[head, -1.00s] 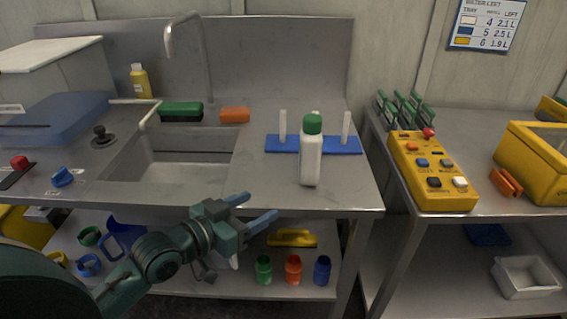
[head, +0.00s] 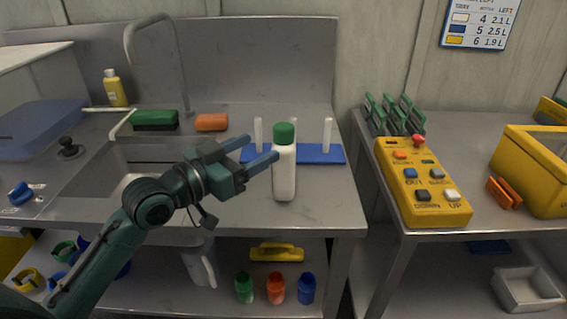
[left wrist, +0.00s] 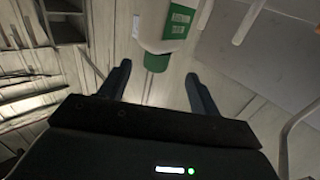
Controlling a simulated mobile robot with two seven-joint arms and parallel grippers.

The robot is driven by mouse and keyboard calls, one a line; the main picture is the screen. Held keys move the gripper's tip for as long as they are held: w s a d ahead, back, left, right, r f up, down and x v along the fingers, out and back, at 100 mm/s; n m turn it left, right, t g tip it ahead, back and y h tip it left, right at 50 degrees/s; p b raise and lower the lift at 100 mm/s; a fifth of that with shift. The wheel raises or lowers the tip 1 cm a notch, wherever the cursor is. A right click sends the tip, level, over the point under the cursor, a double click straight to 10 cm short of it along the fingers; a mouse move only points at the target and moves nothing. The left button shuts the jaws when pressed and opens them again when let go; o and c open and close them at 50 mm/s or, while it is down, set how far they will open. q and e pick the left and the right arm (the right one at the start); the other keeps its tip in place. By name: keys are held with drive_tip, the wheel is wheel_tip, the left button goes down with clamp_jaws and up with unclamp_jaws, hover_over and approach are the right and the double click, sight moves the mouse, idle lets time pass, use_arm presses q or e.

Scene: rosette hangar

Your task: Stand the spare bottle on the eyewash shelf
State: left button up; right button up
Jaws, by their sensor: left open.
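A white bottle with a green cap (head: 284,178) stands upright on the steel counter, right of the sink and in front of a blue rack. My left gripper (head: 262,149) is open and empty, at the bottle's upper left in the head view. One fingertip overlaps the bottle's edge there; I cannot tell whether it touches. In the left wrist view, the bottle's green cap (left wrist: 157,62) shows between and beyond the spread fingers, with a green patch of blurred lettering above it. I cannot make out a shelf marked for eyewash. My right gripper is out of view.
The blue rack (head: 320,154) has white upright pegs behind the bottle. A sink (head: 135,182) with a tall tap lies left. A yellow button box (head: 420,185) stands on the right table. Coloured cups stand on the lower shelf.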

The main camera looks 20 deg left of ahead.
sight(276, 138)
use_arm(q)
drive_tip(key=shift+p+x, duration=0.45)
drive_tip(key=shift+x, duration=2.75)
drive_tip(key=shift+s+d+r, duration=0.1)
drive_tip(key=shift+d, duration=0.05)
clamp_jaws()
drive_tip(key=shift+r, duration=0.1)
